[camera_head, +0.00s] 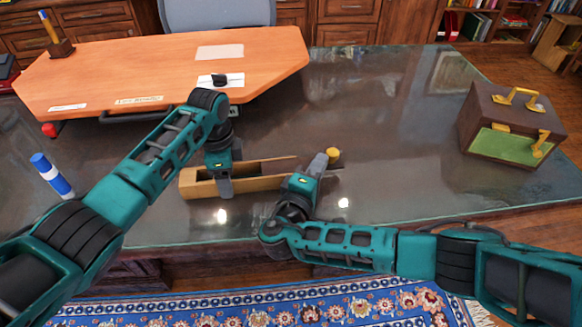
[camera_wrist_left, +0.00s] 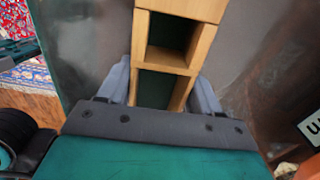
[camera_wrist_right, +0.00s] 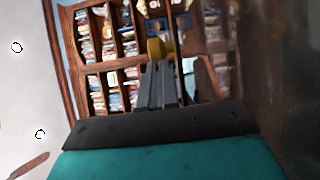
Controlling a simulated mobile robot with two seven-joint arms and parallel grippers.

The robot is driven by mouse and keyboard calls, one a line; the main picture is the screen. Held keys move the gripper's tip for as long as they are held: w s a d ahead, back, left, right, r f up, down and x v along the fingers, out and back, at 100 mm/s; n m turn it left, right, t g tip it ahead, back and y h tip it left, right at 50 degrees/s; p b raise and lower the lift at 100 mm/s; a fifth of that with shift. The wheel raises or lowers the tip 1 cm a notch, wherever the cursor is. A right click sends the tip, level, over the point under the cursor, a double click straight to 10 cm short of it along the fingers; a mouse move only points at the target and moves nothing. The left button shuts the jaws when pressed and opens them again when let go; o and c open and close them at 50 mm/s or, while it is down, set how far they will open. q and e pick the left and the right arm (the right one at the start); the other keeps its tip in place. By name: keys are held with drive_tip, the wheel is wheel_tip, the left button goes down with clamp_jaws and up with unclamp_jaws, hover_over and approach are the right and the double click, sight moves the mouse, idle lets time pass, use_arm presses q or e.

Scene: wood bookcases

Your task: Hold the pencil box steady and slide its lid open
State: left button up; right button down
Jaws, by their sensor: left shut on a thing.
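The wooden pencil box (camera_head: 258,184) lies on the dark glossy desk. Its dark inside shows, with an open compartment and a crossbar in the left wrist view (camera_wrist_left: 167,58). A flat wooden piece (camera_wrist_left: 185,8), perhaps the lid, covers its far end there. My left gripper (camera_head: 224,183) straddles the box near its left end and is shut on its two sides. My right gripper (camera_head: 322,163) is just beyond the box's right end.
A brown and green case (camera_head: 497,142) with yellow handles stands at the right. An orange board (camera_head: 150,75) with papers lies behind. The desk between box and case is clear.

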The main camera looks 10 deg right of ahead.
sight(335, 159)
drive_tip(key=shift+d, duration=1.55)
drive_tip(key=a, duration=0.2)
drive_tip(key=s+a, duration=0.1)
drive_tip(key=a, duration=0.1)
drive_tip(key=shift+a, duration=0.1)
drive_tip(key=v, duration=0.9)
drive_tip(key=shift+s+a, duration=0.2)
drive_tip(key=shift+s, duration=0.15)
use_arm(q)
drive_tip(key=o, duration=1.3)
